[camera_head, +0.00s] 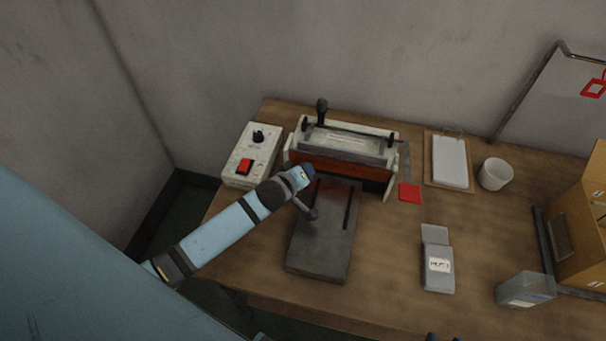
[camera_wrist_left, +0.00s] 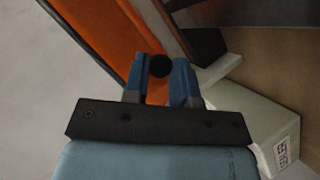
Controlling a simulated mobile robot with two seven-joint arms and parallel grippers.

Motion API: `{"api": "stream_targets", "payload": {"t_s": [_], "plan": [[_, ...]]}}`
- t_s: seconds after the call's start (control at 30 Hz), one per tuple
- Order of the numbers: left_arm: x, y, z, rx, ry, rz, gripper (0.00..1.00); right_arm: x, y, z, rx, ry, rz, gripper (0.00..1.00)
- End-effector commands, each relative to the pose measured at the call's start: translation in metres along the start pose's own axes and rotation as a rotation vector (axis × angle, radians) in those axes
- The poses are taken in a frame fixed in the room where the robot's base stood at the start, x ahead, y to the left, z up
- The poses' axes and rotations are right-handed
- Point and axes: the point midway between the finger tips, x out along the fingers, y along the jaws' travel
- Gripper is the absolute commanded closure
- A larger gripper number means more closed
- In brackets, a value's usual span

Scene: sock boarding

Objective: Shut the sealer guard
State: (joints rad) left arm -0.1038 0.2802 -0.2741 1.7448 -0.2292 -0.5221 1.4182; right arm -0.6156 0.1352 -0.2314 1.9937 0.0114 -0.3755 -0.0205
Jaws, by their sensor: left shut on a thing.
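The sealer (camera_head: 390,160) is a pale machine at the back of the table. Its guard is an orange-red panel (camera_head: 345,172) along the front; in the wrist view the panel (camera_wrist_left: 105,38) runs diagonally at upper left. My left gripper (camera_head: 309,171) is at the left front of the sealer, beside the panel. In the wrist view its two blue fingers (camera_wrist_left: 160,78) are shut on a small round black knob (camera_wrist_left: 160,66) by the panel's edge. The knob's mounting is hidden. Two dark tips at the bottom edge of the head view look like my right gripper (camera_head: 444,337), mostly cut off.
A control box (camera_head: 250,155) with a red switch stands left of the sealer. A dark plate (camera_head: 322,240) lies in front.

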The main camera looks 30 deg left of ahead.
Motion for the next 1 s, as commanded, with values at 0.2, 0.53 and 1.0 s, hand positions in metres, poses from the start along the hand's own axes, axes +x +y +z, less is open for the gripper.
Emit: {"api": "stream_targets", "payload": {"t_s": [0.2, 0.53, 1.0], "plan": [[0.001, -0.001, 0.000, 0.002, 0.003, 0.000, 0.99, 0.000, -0.001, -0.001, 0.000, 0.003, -0.002, 0.52], [0.001, -0.001, -0.001, 0.002, 0.003, 0.000, 0.51, 0.000, 0.001, 0.002, -0.003, -0.001, 0.000, 0.52], [-0.028, -0.001, 0.001, 0.000, 0.002, 0.001, 0.51, 0.002, 0.002, 0.006, -0.003, -0.004, 0.002, 0.52]]}}
